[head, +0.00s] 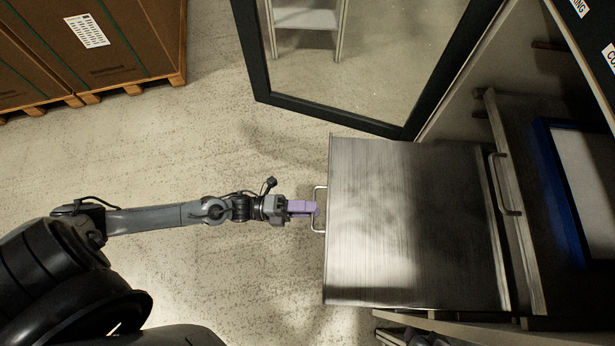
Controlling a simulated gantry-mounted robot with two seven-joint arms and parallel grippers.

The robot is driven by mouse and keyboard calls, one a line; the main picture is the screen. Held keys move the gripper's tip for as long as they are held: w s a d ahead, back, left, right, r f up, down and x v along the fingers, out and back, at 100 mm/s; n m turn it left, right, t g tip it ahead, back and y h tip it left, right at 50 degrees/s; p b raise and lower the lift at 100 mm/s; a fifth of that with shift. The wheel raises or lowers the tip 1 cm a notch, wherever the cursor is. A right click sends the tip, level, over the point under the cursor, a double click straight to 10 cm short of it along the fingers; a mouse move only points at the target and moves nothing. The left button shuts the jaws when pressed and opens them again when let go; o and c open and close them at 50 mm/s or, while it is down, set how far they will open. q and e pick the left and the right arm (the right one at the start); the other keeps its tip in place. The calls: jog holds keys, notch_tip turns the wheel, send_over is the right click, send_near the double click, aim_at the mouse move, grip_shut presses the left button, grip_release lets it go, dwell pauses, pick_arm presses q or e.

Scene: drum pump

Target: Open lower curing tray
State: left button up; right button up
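A metal tray (415,225) stands far out of the cabinet at the right, its flat brushed surface facing up. It appears to be the lower tray, since another tray front with its own handle (505,185) sits behind it, closer in. The pulled-out tray has a bar handle (318,228) on its left end. My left gripper (310,208), with purple fingers, reaches this handle from the left, and its fingertips overlap the bar's middle. One finger hides the other from above, so its opening is not visible. My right gripper is out of view.
An open glass door (345,118) with a dark frame stands beyond the tray. A blue-framed panel (560,190) lies inside the cabinet. Brown boxes on pallets (95,50) stand at top left. The speckled floor (180,150) around my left arm is clear.

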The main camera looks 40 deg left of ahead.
pick_arm(q)
jog(key=v, duration=1)
jog(key=shift+s+a, duration=0.25)
jog(key=shift+a, duration=0.1)
dwell(0.4)
